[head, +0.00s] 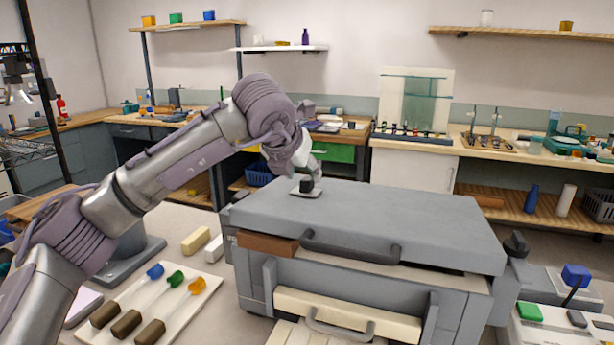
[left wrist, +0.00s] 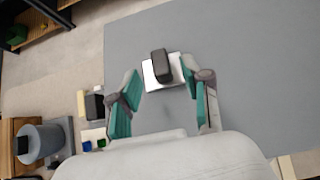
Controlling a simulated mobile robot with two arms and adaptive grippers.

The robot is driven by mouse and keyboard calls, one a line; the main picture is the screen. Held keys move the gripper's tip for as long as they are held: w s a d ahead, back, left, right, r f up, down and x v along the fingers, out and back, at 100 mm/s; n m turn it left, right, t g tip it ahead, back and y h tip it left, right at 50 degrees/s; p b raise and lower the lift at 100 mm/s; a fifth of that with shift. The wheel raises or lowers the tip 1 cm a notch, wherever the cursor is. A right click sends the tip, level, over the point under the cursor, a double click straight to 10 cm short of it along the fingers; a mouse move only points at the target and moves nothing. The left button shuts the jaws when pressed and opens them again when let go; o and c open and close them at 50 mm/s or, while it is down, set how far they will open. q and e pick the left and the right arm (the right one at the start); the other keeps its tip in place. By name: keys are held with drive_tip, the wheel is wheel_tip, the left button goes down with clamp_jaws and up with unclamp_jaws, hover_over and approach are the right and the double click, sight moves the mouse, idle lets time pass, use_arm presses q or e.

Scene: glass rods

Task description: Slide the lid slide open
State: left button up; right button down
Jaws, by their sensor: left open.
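A large grey box (head: 360,285) stands at the centre of the head view, with a flat grey lid (head: 390,215) on top. On the lid's far left part sits a small white plate with a dark knob (head: 306,185), which I take to be the lid slide. The knob (left wrist: 160,65) also shows in the left wrist view, on its white plate (left wrist: 152,80). My left gripper (left wrist: 161,80) is open, its teal finger pads on either side of the plate's near part. The knob lies just beyond the fingertips; contact cannot be told. My right gripper is not in view.
The box has a dark front handle (head: 350,247) and a cream drawer (head: 345,312) below. A white tray (head: 190,315) with several coloured-capped tools lies at the left front. A dark knob (head: 516,243) sticks out at the box's right side. The lid's right part is clear.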

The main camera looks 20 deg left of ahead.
sight(307, 179)
use_arm(q)
drive_tip(key=shift+p+x, duration=0.3)
drive_tip(key=shift+x, duration=1.95)
drive_tip(key=shift+c, duration=0.2)
clamp_jaws()
drive_tip(key=shift+d, duration=0.1)
